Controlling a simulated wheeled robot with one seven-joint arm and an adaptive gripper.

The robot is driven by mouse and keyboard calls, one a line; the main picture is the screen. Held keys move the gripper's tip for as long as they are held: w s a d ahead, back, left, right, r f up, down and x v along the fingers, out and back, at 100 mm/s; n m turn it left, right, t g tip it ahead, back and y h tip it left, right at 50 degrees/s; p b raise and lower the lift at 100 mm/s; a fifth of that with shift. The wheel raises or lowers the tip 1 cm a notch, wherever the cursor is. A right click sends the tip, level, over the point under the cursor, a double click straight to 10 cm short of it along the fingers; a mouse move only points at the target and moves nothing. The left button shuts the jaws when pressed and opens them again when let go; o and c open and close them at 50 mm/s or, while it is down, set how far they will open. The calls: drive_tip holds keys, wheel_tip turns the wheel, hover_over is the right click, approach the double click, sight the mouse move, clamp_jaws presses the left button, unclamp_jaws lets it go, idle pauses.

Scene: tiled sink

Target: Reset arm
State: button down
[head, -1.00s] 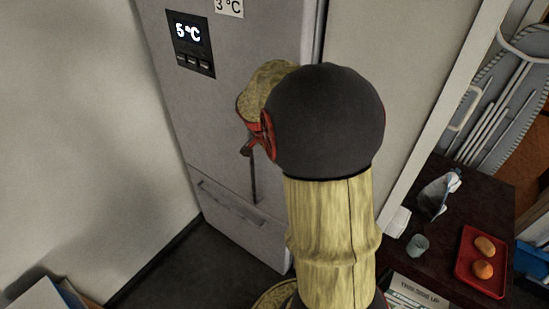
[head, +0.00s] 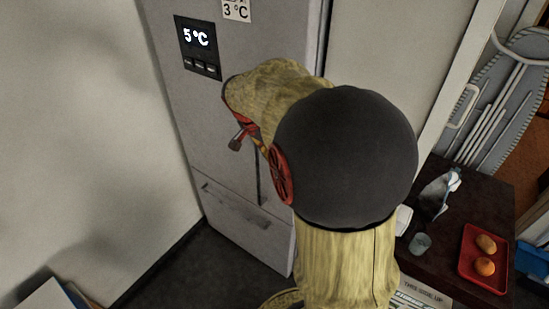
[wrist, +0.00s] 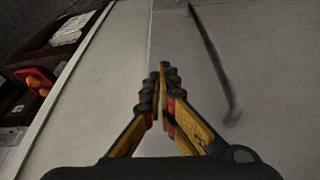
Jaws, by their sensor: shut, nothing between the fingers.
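My arm, with its yellow wood-like links and a dark round joint, fills the middle of the head view. My gripper (wrist: 163,75) shows in the wrist view with its black and yellow fingers drawn together, empty. In the head view only a small red and brown part near the wrist shows, in front of the fridge; the fingertips are not clear there. The grey fridge (head: 240,225) stands behind my arm, its doors closed. In the wrist view my fingers are in front of a pale surface with a dark handle bar (wrist: 212,58) to their right, and the handle is apart from them.
A dark table (head: 487,205) at the right holds a red tray (head: 467,262) with two orange-brown round foods, and a small glass (head: 420,243). A pale wall (head: 80,130) is at the left. Dark floor (head: 180,275) is open before the fridge.

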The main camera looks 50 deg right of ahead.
drive_tip(key=v, duration=0.2)
drive_tip(key=shift+s+a+r, duration=0.1)
drive_tip(key=shift+a+r, duration=0.05)
drive_tip(key=shift+r, duration=0.15)
drive_tip(key=s+a+n+t+y+b, duration=0.1)
drive_tip(key=s+a+n+t+y, duration=0.1)
drive_tip(key=a+n, duration=0.7)
drive_tip(key=s+a+n+t+y+b, duration=0.2)
drive_tip(key=a+n, duration=0.7)
drive_tip(key=a, duration=1.4)
drive_tip(key=s+t, duration=0.2)
drive_tip(key=s, duration=0.2)
drive_tip(key=shift+a+n+b, duration=0.3)
drive_tip(key=shift+a+n, duration=0.05)
drive_tip(key=shift+n, duration=0.05)
